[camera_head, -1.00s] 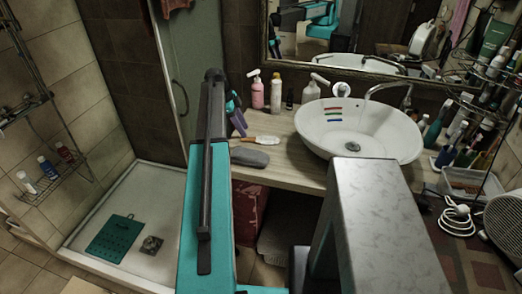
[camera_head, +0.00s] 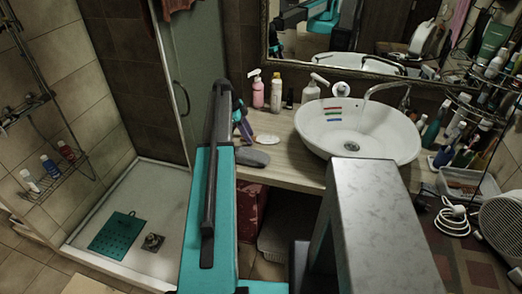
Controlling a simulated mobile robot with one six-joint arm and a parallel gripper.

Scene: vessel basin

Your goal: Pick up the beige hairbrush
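The beige hairbrush appears to be the pale, oval-ended item (camera_head: 267,138) lying on the wooden counter left of the basin. My teal and dark arm stands in front of its left part, so its handle is hidden.
A dark grey oblong item (camera_head: 252,157) lies just in front of the brush. A purple item (camera_head: 244,127) stands beside my arm. A pink bottle (camera_head: 258,94) and other bottles stand behind, below the mirror. The white basin (camera_head: 358,145) is to the right.

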